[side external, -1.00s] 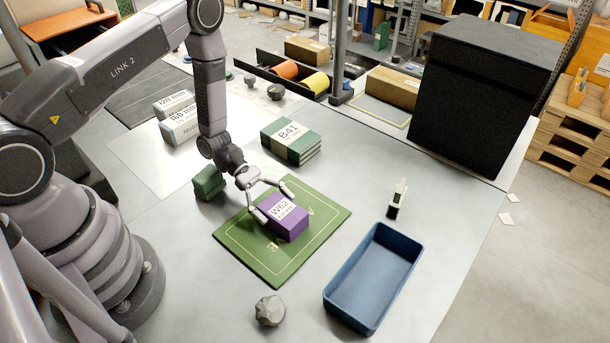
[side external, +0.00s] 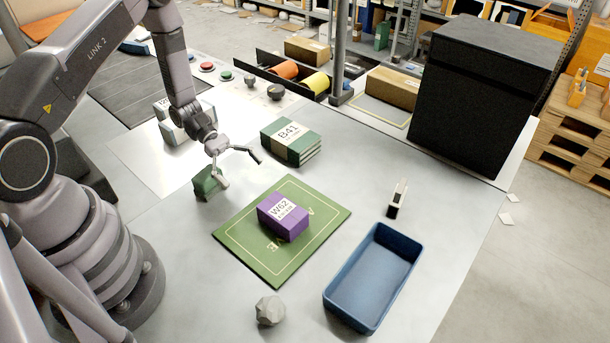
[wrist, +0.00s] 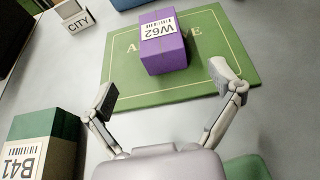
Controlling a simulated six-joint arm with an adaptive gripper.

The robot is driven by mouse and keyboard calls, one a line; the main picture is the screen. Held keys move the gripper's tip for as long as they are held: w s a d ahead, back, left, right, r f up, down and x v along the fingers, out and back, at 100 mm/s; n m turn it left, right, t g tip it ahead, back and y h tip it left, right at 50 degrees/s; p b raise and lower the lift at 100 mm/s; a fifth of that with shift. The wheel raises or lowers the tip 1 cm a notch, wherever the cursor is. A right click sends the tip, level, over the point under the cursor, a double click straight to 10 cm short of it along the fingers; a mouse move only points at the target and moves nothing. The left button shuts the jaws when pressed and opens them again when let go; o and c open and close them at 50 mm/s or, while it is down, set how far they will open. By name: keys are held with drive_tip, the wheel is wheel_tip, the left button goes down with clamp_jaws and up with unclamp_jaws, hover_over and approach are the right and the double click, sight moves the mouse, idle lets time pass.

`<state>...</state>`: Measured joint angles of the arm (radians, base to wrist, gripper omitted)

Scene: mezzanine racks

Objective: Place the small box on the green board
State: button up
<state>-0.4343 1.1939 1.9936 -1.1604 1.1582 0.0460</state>
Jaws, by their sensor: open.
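The small purple box (side external: 283,216) with a W62 label lies on the green board (side external: 262,258), near its middle. In the wrist view the box (wrist: 163,47) rests on the board (wrist: 222,45), ahead of the fingertips and apart from them. My gripper (side external: 240,168) is open and empty, up and to the left of the box, above the table between the board and the B41 stack. In the wrist view both fingers of my gripper (wrist: 168,88) are spread wide with nothing between them.
A green B41 stack (side external: 291,141) stands behind the board, and a small dark green block (side external: 207,184) lies beside my gripper. A blue bin (side external: 372,278), a grey faceted lump (side external: 270,310) and a small upright holder (side external: 398,197) stand around the board. A tall black box (side external: 480,100) is at back right.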

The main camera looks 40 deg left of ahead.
drive_tip(key=shift+v, duration=1)
drive_tip(key=s+d+r+m+g+y, duration=0.1)
drive_tip(key=s+r+m+y, duration=0.3)
drive_tip(key=r, duration=0.6)
drive_tip(key=w+r+m+g+y, duration=0.15)
drive_tip(key=r+m, duration=0.35)
drive_tip(key=r, duration=0.5)
drive_tip(key=s+a+r+m+t+y, duration=0.2)
drive_tip(key=s+r+m+t+y, duration=0.6)
drive_tip(key=s+r, duration=0.5)
drive_tip(key=shift+s+r+m, duration=0.4)
drive_tip(key=shift+s+m, duration=0.1)
drive_tip(key=shift+s, duration=0.6)
